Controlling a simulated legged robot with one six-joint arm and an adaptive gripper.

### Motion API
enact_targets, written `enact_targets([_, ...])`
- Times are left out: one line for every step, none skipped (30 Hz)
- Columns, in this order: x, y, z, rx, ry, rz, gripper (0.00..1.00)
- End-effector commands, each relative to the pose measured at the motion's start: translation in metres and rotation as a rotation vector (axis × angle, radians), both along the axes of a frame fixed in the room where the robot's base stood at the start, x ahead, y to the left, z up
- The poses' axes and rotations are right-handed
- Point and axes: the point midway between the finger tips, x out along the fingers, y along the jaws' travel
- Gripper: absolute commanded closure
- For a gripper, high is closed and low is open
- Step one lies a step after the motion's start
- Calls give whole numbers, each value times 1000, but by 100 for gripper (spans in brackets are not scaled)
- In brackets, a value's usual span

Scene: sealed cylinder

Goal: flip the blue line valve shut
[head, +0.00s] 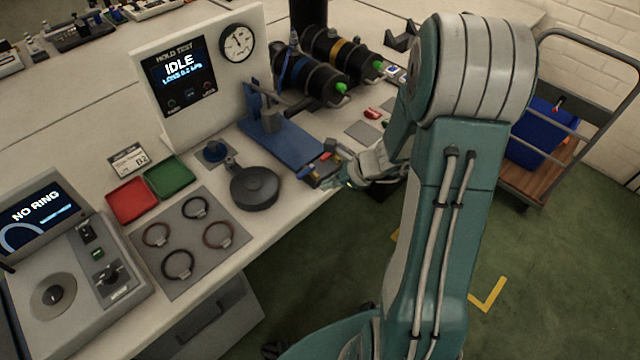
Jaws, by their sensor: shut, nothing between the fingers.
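My gripper (343,182) is shut and empty at the front edge of the bench, beside the near end of a blue fixture plate (290,145). Small yellow, blue and red parts (312,169) lie at that plate end, close to my fingers. I cannot tell whether they touch. A dark cylinder with a blue band (302,66) lies at the back of the bench, with a green tip (341,87). I cannot make out for certain which part is the blue line valve or how its lever stands.
A second dark cylinder with a yellow band (338,47) lies behind. The hold test panel (186,78) reads IDLE. A round black object (254,187), red tray (131,200), green tray (170,176) and ring mat (168,273) are left. A trolley (540,185) stands right.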

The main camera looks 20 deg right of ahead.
Motion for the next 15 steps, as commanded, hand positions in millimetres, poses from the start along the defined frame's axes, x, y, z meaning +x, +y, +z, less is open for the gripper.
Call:
enact_targets([-5,-4,6,0,-2,-4,100])
enact_targets([-8,-6,9,0,-2,-6,100])
enact_targets([-12,-8,14,-2,-2,-4,100])
enact_targets([-16,-8,17,-2,-2,-4,100])
enact_targets([-19,-9,21,-3,-3,-4,100])
enact_targets([-24,-10,26,-3,-2,-5,100])
enact_targets([-27,-10,30,-5,-3,-5,100])
enact_targets([-30,-11,33,-6,-3,-4,100])
enact_targets([-33,-12,37,-6,-3,-3,100])
enact_targets([-36,-12,40,-6,-3,-4,100])
enact_targets([-38,-12,42,-6,-2,-4,100])
enact_targets([-41,-12,45,-6,-2,-2,100])
enact_targets([-43,-13,46,-7,-1,-2,100])
enact_targets([-44,-13,48,-7,0,-3,100])
enact_targets([-45,-14,49,-6,0,-2,100])
